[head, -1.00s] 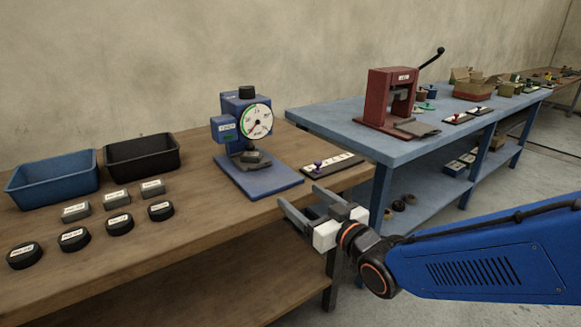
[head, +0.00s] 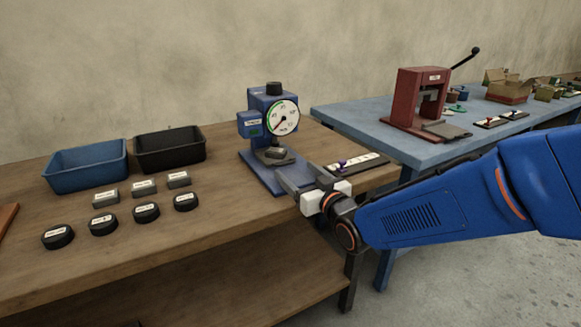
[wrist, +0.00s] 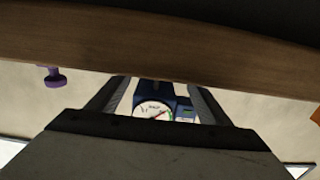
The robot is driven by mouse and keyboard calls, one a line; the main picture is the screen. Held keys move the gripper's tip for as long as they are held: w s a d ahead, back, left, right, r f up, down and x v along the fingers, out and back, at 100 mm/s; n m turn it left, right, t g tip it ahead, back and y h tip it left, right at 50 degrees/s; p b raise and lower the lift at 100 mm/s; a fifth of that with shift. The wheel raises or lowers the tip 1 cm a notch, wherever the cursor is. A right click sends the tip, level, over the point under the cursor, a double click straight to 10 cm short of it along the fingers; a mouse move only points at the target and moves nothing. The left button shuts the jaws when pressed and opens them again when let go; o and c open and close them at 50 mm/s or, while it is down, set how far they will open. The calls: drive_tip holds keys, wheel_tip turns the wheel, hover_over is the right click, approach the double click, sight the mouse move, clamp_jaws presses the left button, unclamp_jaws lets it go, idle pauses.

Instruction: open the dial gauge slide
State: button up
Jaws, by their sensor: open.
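The dial gauge (head: 258,120) is a blue stand with a round white dial (head: 284,117) and a black knob on top. It stands on a blue base plate (head: 259,178) on the wooden bench. A dark grey block (head: 276,156) sits under the dial; I cannot tell which part is the slide. My gripper (head: 298,170) is open and empty, in front of the gauge at the base's front right, hiding part of it. In the wrist view the dial (wrist: 153,111) appears upside down between my fingers (wrist: 158,88).
A dark strip with white labels and a purple knob (head: 342,164) lies right of the gauge; the knob also shows in the wrist view (wrist: 54,79). Blue (head: 88,181) and black (head: 170,163) bins, grey blocks and black round pieces stand left. A red press (head: 419,104) stands on the blue table.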

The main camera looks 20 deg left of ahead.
sight(290, 173)
drive_tip(key=shift+x, duration=2.3)
